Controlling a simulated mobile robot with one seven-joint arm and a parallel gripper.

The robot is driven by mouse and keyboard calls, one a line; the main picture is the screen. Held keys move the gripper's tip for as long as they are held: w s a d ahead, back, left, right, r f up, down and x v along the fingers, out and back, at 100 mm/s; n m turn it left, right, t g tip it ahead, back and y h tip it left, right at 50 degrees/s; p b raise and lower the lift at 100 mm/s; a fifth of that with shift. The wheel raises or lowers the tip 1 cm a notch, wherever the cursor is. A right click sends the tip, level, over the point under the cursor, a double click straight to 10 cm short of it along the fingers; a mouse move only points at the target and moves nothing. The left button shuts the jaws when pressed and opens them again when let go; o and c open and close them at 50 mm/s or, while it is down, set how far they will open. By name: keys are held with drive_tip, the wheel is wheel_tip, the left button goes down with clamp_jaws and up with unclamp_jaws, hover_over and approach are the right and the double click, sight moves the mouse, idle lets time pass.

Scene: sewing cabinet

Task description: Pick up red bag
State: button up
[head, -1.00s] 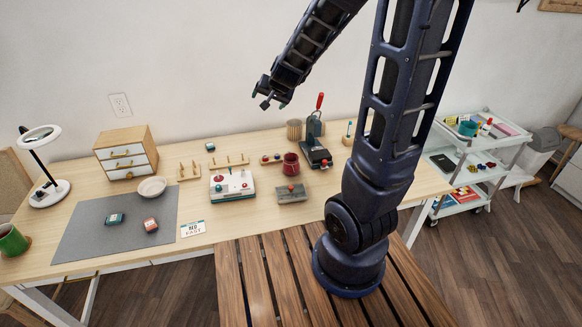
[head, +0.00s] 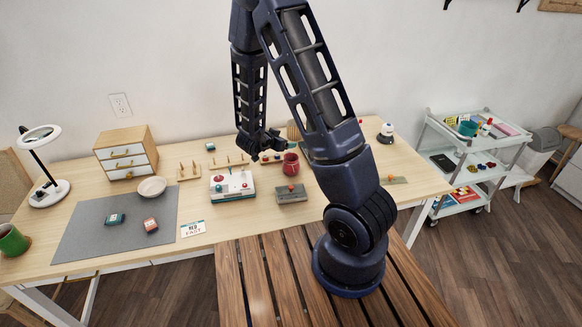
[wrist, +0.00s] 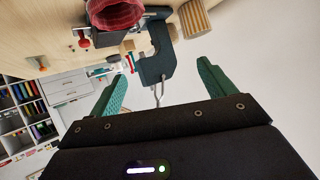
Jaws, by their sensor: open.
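The red bag (head: 290,164), a small dark-red rounded pouch, stands on the wooden table right of the white machine. In the wrist view its open-topped, ribbed body (wrist: 115,12) shows at the top edge, partly cut off. My gripper (head: 262,155) is just left of and above the bag in the head view, apart from it as far as I can tell. In the wrist view my gripper (wrist: 159,72) has its two green fingers spread wide, with nothing held between them. The bag lies beyond the fingertips, above the left finger.
A dark press (wrist: 157,55) stands close beyond my fingers in the wrist view, with a wooden cylinder (wrist: 194,18) near it. The white machine (head: 232,186) and a grey block (head: 291,194) sit near the bag. The grey mat (head: 85,235) has free room.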

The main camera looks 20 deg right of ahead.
drive_tip(key=shift+s+d+f+h, duration=0.3)
drive_tip(key=shift+s+f+h, duration=0.25)
drive_tip(key=shift+h, duration=0.05)
drive_tip(key=shift+s+d+f+h, duration=0.3)
drive_tip(key=shift+s+f+h, duration=0.2)
drive_tip(key=shift+s+h, duration=0.1)
approach(295, 158)
drive_tip(key=shift+r+x, duration=0.1)
drive_tip(key=shift+x, duration=0.8)
drive_tip(key=shift+r+x, duration=0.15)
drive_tip(key=shift+x, duration=0.7)
drive_tip(key=shift+w+d+f, duration=0.1)
drive_tip(key=shift+d+f, duration=0.15)
drive_tip(key=shift+f, duration=0.05)
drive_tip(key=shift+x, duration=2.35)
drive_tip(key=c, duration=1)
drive_tip(key=shift+c, duration=0.2)
drive_tip(key=shift+r, duration=0.1)
